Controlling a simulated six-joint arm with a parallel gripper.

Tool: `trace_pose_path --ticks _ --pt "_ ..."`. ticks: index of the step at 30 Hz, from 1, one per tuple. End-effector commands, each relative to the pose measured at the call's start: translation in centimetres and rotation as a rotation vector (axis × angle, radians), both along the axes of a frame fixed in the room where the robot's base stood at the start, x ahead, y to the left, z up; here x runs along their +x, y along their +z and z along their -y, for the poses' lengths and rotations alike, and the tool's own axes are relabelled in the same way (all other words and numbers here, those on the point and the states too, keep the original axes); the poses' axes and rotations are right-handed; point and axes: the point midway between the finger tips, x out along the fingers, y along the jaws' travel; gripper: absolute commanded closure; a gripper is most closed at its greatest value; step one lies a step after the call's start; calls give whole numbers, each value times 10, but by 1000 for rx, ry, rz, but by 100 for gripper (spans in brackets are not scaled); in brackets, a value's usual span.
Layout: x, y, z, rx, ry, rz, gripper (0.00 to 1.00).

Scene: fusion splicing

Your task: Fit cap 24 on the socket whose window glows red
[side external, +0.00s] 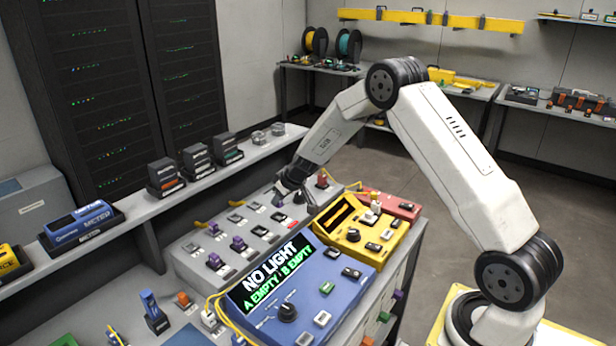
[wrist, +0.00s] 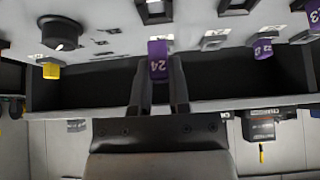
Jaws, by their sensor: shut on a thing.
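Cap 24 (wrist: 158,50) is purple with a white number that appears upside down in the wrist view. My gripper (wrist: 159,76) is shut on it, with one dark finger on each side. In the side view my gripper (side external: 288,194) is low over the far right part of the grey panel (side external: 252,247). The cap is hard to make out there. Dark-framed sockets (wrist: 152,11) stand near the cap in the wrist view.
Other purple caps (wrist: 263,47) and a yellow cap (wrist: 51,71) are near my gripper, with a black knob (wrist: 60,33). A blue console (side external: 325,289) reads "NO LIGHT, A EMPTY / B EMPTY". A yellow unit (side external: 352,236) stands behind it.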

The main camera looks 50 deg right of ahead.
Motion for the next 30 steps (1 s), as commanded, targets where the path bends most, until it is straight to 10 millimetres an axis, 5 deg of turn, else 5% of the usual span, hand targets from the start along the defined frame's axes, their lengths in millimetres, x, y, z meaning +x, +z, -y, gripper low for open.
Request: trace_pose_path --ticks 12,30 --pt "0 -25 0 -1 -1 -1 100" --pt "0 -28 0 -1 -1 -1 100"
